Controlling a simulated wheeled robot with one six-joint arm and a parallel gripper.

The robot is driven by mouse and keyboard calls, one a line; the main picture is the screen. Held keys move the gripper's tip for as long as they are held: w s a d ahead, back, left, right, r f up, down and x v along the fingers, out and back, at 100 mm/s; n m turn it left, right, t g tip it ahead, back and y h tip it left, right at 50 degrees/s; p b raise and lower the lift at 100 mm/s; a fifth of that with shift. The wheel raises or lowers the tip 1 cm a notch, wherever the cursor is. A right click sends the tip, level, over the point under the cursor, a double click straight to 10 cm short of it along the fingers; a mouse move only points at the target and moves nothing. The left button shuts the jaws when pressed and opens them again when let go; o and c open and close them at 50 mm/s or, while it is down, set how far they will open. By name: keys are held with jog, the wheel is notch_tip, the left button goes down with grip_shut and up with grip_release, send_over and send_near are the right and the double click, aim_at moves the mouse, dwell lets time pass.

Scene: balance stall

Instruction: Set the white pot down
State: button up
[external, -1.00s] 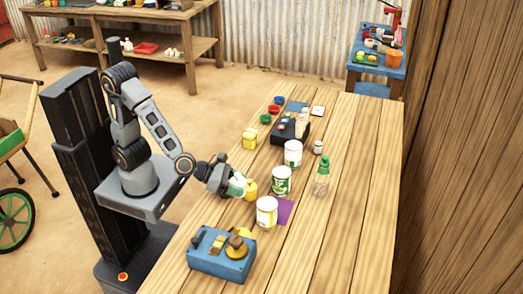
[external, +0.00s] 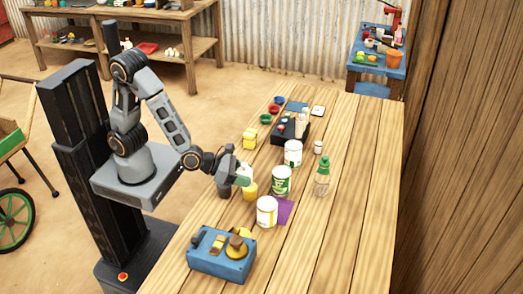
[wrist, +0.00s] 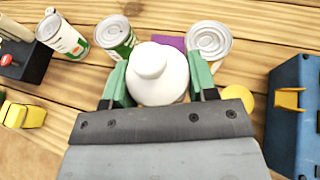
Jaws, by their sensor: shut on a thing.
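The white pot (wrist: 158,72), a rounded white body with a knob on top, sits between the green fingers of my gripper (wrist: 158,80) in the wrist view. The gripper is shut on it. In the external view my gripper (external: 240,176) is near the table's left edge with the white pot (external: 244,171) partly hidden by the fingers. A yellow cup (external: 250,190) shows just below it, and I cannot tell the gap between pot and table.
A white can (external: 266,213), a green-labelled can (external: 281,182) and another can (external: 293,153) stand close to the gripper's right. A green-capped bottle (external: 322,178) stands beyond. A blue box (external: 221,256) is at the front. The table's right side is clear.

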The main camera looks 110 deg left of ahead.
jog(key=w+a+r+n+g+y+b, duration=0.1)
jog(key=w+r+n+y+b, duration=0.1)
jog(key=w, duration=0.5)
jog(key=w+a+r+n+g+y+b, duration=0.1)
jog(key=w+r+n+g+y, duration=0.15)
jog(key=w, duration=0.55)
jog(key=n+g+y+b, duration=0.4)
jog(key=n, duration=0.1)
send_over(301, 224)
notch_tip(301, 224, down, 6)
jog(key=shift+n, duration=0.25)
jog(key=shift+d+f, duration=0.1)
jog(key=shift+f, duration=4.95)
jog(key=shift+f, duration=0.1)
jog(key=shift+f, duration=0.1)
jog(key=o, duration=1.1)
